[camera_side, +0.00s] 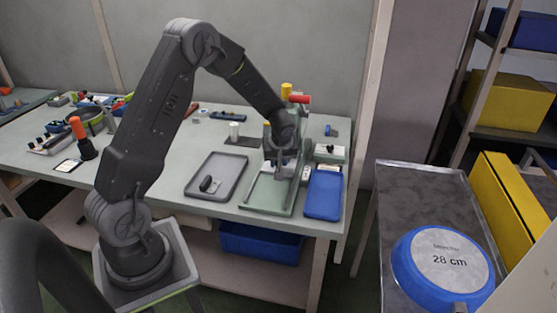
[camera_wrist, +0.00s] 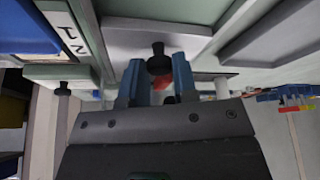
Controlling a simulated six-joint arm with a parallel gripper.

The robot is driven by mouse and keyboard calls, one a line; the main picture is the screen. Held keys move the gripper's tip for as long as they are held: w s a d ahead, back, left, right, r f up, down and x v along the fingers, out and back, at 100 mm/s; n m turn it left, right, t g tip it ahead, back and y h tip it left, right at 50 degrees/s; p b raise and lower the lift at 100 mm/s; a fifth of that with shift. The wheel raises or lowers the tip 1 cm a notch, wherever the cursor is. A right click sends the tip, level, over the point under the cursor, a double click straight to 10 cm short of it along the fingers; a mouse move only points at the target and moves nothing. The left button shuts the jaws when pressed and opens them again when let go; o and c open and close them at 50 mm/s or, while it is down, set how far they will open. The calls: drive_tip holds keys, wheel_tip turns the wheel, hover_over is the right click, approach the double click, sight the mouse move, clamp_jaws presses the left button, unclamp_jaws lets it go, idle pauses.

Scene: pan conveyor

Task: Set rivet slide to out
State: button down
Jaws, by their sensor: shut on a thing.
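The rivet slide's black knob (camera_wrist: 158,60) stands on a light grey block (camera_wrist: 125,36) in the wrist view. My gripper (camera_wrist: 158,72) has its two blue fingers on either side of the knob and is shut on it. A white label (camera_wrist: 68,32) with dark letters, seen turned and partly cut off, lies to the left of the block. In the side view my gripper (camera_side: 282,165) is low over the green fixture (camera_side: 268,196); there the knob is hidden by my gripper, and I cannot read the slide's position.
A grey tray (camera_side: 205,192) lies left of the fixture and a blue tray (camera_side: 324,194) right of it. A pale box with another black knob (camera_side: 330,149) stands behind the blue tray. Red and yellow cylinders (camera_side: 299,98) rise behind my gripper. A blue pan (camera_side: 403,263) lies on the right-hand table.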

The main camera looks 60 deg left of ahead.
drive_tip(key=s+d, duration=1)
drive_tip(key=c, duration=0.9)
unclamp_jaws()
drive_tip(key=v, duration=1.3)
drive_tip(key=shift+d+r, duration=0.2)
drive_tip(key=shift+r, duration=0.15)
drive_tip(key=s+d+r+m+t+h, duration=0.4)
drive_tip(key=s+d+r+m, duration=0.4)
drive_tip(key=m, duration=0.5)
drive_tip(key=s+r, duration=0.2)
drive_tip(key=s, duration=0.1)
drive_tip(key=shift+s+r+m, duration=0.2)
drive_tip(key=shift+s+m, duration=0.05)
drive_tip(key=shift+m, duration=0.05)
